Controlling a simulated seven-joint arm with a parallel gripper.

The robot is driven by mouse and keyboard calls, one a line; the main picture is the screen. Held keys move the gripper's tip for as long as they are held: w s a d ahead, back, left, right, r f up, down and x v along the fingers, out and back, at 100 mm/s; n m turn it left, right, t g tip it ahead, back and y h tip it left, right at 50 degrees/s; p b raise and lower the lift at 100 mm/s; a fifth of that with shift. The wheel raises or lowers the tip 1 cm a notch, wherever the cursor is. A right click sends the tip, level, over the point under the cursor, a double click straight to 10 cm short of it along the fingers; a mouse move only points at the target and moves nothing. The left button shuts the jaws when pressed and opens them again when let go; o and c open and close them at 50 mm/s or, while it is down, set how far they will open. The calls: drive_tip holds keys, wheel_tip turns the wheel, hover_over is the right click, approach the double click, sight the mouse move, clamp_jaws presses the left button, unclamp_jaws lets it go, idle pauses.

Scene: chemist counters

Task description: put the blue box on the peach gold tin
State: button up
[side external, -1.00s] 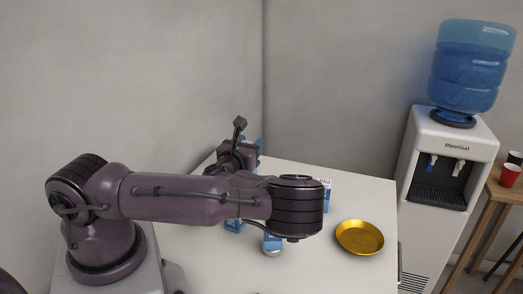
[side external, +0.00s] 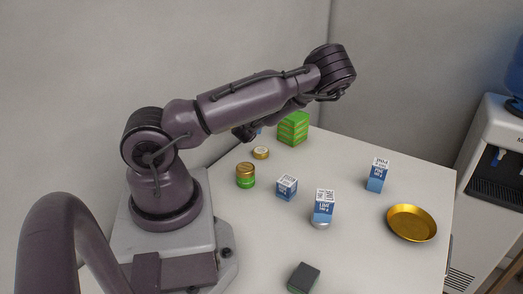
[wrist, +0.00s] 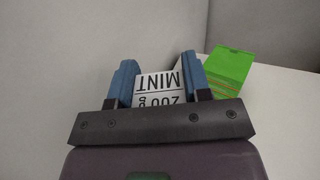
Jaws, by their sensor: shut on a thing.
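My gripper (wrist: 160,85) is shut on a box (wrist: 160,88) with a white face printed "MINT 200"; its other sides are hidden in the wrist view. In the side view my gripper is mostly hidden behind my arm, at the back left of the counter, with a small blue patch showing. A small low tin with a peach-gold lid (side external: 261,153) sits on the counter just in front of that spot. Whether the held box is above it or touching anything cannot be told.
A green striped block (side external: 292,128) stands right of my gripper, also in the wrist view (wrist: 229,69). A green jar with gold lid (side external: 245,175), several blue-and-white boxes (side external: 376,176), one on a silver tin (side external: 320,225), a dark-topped box (side external: 303,278) and a gold dish (side external: 411,222) share the counter (side external: 340,150).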

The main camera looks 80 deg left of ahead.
drive_tip(key=shift+t, duration=0.3)
drive_tip(key=shift+w+a+f, duration=0.1)
drive_tip(key=shift+w+f, duration=0.25)
drive_tip(key=shift+f, duration=0.9)
drive_tip(key=shift+w+a+f, duration=0.1)
drive_tip(key=shift+w+f, duration=0.25)
drive_tip(key=shift+f, duration=0.9)
drive_tip(key=shift+w+a+f, duration=0.1)
drive_tip(key=shift+w+f, duration=0.25)
drive_tip(key=shift+f, duration=0.9)
drive_tip(key=shift+f+m, duration=0.15)
drive_tip(key=shift+m, duration=0.15)
drive_tip(key=o, duration=1)
drive_tip(key=shift+o, duration=0.2)
